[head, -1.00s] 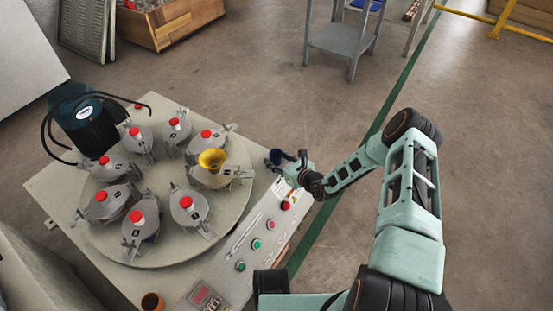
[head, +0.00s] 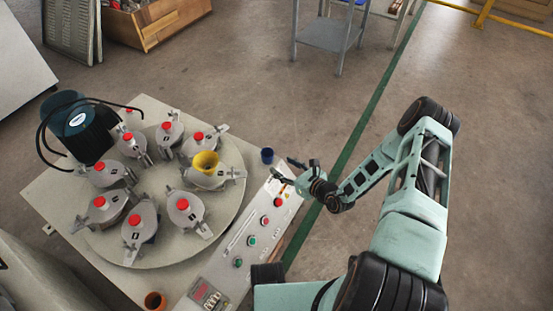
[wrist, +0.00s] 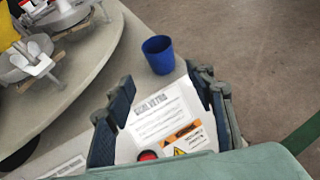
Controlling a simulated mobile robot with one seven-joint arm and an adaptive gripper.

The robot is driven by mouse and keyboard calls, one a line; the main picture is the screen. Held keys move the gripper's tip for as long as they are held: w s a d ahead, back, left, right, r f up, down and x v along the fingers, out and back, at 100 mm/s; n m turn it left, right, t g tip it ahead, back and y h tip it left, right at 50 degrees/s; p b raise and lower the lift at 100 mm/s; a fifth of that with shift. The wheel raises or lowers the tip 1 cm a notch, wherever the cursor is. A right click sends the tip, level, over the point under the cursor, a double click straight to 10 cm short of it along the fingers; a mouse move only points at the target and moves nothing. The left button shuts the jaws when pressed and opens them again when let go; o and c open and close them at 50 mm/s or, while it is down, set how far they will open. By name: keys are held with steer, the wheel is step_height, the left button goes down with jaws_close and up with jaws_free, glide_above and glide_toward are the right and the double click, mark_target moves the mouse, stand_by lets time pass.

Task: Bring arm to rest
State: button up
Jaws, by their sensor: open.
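My gripper (head: 287,170) is open and empty over the right edge of the machine's control panel in the head view. In the wrist view its two fingers (wrist: 165,112) stand apart, with a label and a red button (wrist: 147,156) seen between them. A blue cup (head: 267,155) stands upright on the machine top, just beyond the fingertips and apart from them. The cup also shows in the wrist view (wrist: 158,54). My arm reaches in from the right, bent at the elbow.
The machine's round turntable (head: 226,217) carries several grey lidded jars with red knobs and a yellow funnel (head: 205,163). A dark motor (head: 80,125) stands behind it. An orange cup (head: 154,301) stands at the front. A grey trolley (head: 328,34) is at the back. The floor to the right is clear.

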steer(key=shift+s+d+r, duration=0.25)
steer(key=shift+s+d, duration=0.1)
steer(key=shift+s, duration=0.1)
